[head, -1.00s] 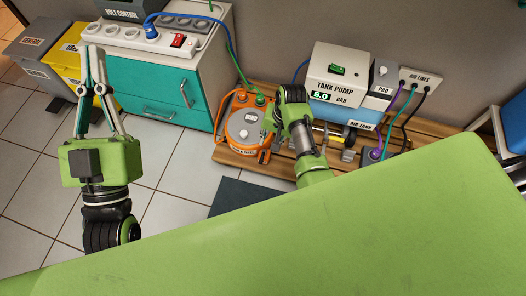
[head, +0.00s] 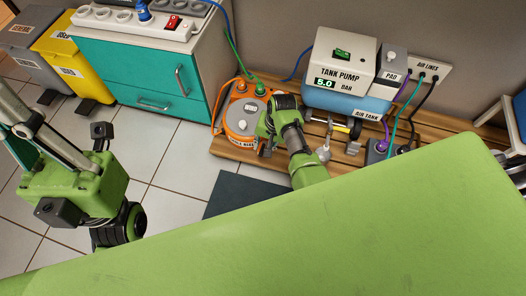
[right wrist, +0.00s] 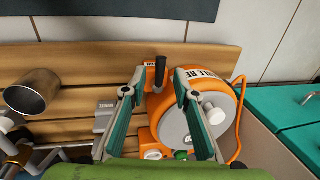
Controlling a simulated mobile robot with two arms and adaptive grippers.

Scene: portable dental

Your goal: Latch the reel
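The orange cable reel (head: 240,124) with a grey round face stands on the wooden slats beside the teal cabinet. It fills the middle right of the right wrist view (right wrist: 170,127). A black upright lever (right wrist: 160,71) stands at its side, between the fingers of my right gripper (right wrist: 159,76). The fingers are apart, with gaps to the lever on both sides. In the head view my right wrist hides that side of the reel. My left gripper (head: 22,130) is at the left edge, far from the reel, its fingertips out of frame.
The tank pump (head: 343,72) stands right of the reel. The teal cabinet (head: 140,70) is to its left, with bins beyond. A metal cup (right wrist: 33,91) shows at left in the right wrist view. Cables run behind the reel. Tiled floor lies in front.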

